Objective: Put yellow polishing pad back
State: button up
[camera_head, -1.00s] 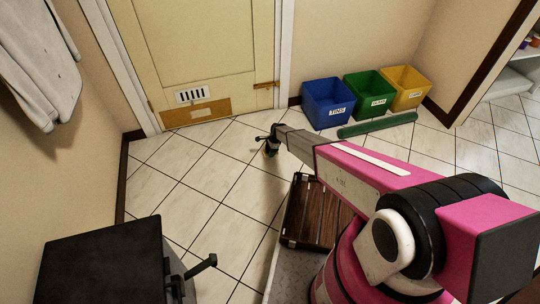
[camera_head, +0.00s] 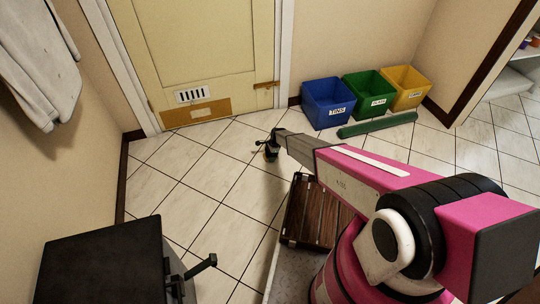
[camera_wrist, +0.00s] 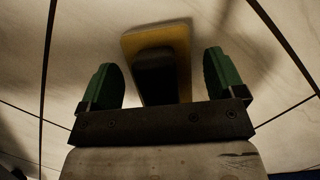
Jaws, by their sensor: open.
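The yellow polishing pad (camera_wrist: 185,50) lies on the tiled floor in the wrist view, with a dark block or handle (camera_wrist: 155,75) on its top. My gripper (camera_wrist: 159,62) is open, its two green fingers apart on either side of the dark block, with visible gaps. I cannot tell how far above the pad the fingertips are. In the head view my gripper (camera_head: 266,146) is low over the floor in front of the door, and it largely hides the pad.
Blue (camera_head: 328,104), green (camera_head: 370,94) and yellow (camera_head: 406,87) bins stand along the back wall, with a green roll (camera_head: 377,125) in front. A brown slatted crate (camera_head: 305,212) is beside my arm. A black-topped box (camera_head: 105,262) is at lower left. Floor left of my gripper is clear.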

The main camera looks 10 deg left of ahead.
jog(key=v, duration=1.2)
jog(key=shift+r, duration=0.15)
jog(key=s+d+r+n+t+h, duration=0.1)
jog(key=s+d+r+n, duration=0.25)
jog(key=d+r, duration=0.75)
jog(key=s+d+r+n, duration=0.2)
jog(key=s+d+r, duration=0.2)
jog(key=d+r, duration=0.65)
jog(key=s+d+r+n+h, duration=0.1)
jog(key=s+d+r+n, duration=0.5)
jog(key=s+d+r, duration=1.2)
notch_tip(320, 180, up, 3)
jog(key=d, duration=0.2)
jog(key=shift+s+d+t+h, duration=0.25)
jog(key=shift+s+t+h, duration=0.05)
jog(key=shift+s+h, duration=0.1)
